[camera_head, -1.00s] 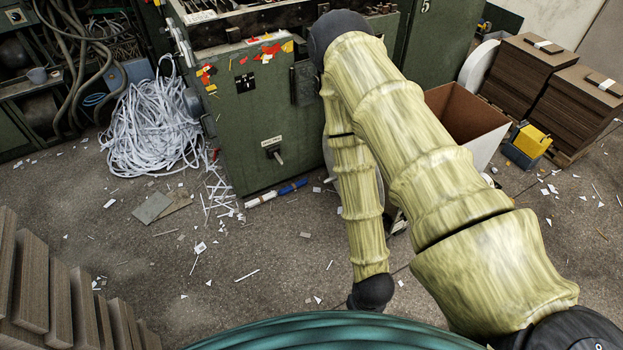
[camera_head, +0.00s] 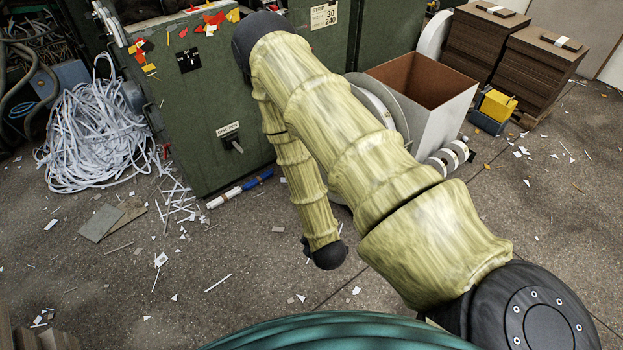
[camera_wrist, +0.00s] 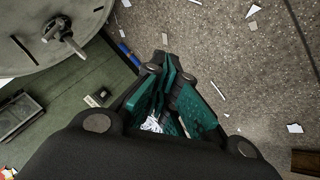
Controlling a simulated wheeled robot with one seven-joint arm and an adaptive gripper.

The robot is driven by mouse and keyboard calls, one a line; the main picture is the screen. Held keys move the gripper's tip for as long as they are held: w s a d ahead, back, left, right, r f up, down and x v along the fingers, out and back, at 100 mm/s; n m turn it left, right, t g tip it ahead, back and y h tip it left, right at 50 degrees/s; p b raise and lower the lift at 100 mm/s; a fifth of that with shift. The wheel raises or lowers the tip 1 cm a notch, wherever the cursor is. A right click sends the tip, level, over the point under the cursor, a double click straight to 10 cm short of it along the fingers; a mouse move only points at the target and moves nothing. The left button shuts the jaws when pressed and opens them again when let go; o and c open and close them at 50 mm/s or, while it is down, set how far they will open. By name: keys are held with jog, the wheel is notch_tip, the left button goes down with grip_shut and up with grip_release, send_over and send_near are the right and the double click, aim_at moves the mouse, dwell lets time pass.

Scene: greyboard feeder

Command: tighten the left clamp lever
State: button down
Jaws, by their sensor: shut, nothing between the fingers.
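My gripper (camera_wrist: 166,58) shows in the wrist view, its teal fingers together and empty. It is apart from the grey round disc (camera_wrist: 45,45) at upper left, which has a metal hub with a short handle (camera_wrist: 65,36). In the head view, a small dark lever (camera_head: 232,144) under a white label sits on the front of the green cabinet (camera_head: 205,105). I cannot tell which of these, if either, is the left clamp lever. In the head view my arm covers part of the cabinet and of a round grey disc (camera_head: 376,104); my gripper is hidden there.
A tangle of white strips (camera_head: 95,135) lies left of the cabinet. An open box (camera_head: 428,105) stands right of my arm, with board stacks (camera_head: 522,65) and a yellow-and-blue item (camera_head: 494,108) beyond.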

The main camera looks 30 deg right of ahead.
jog(key=w+d+f+n+t+h+b, duration=0.1)
jog(key=w+d+f+n+t+b, duration=0.25)
jog(key=w+b, duration=0.45)
jog(key=w+d+f+n+t+h+b, duration=0.2)
jog(key=w+d+n+t+b, duration=0.3)
jog(key=b, duration=0.4)
jog(key=w+d+f+n+t+h+b, duration=0.1)
jog(key=w+d+f+n+t+b, duration=0.3)
jog(key=w+b, duration=0.45)
jog(key=w+d+r+b, duration=0.5)
jog(key=w+d+b, duration=0.2)
jog(key=w, duration=0.1)
jog(key=shift+w+d+g, duration=0.2)
jog(key=shift+g, duration=0.15)
jog(key=shift+a+r, duration=0.1)
jog(key=shift+r, duration=0.05)
jog(key=shift+m+p, duration=0.25)
jog(key=shift+p, duration=0.1)
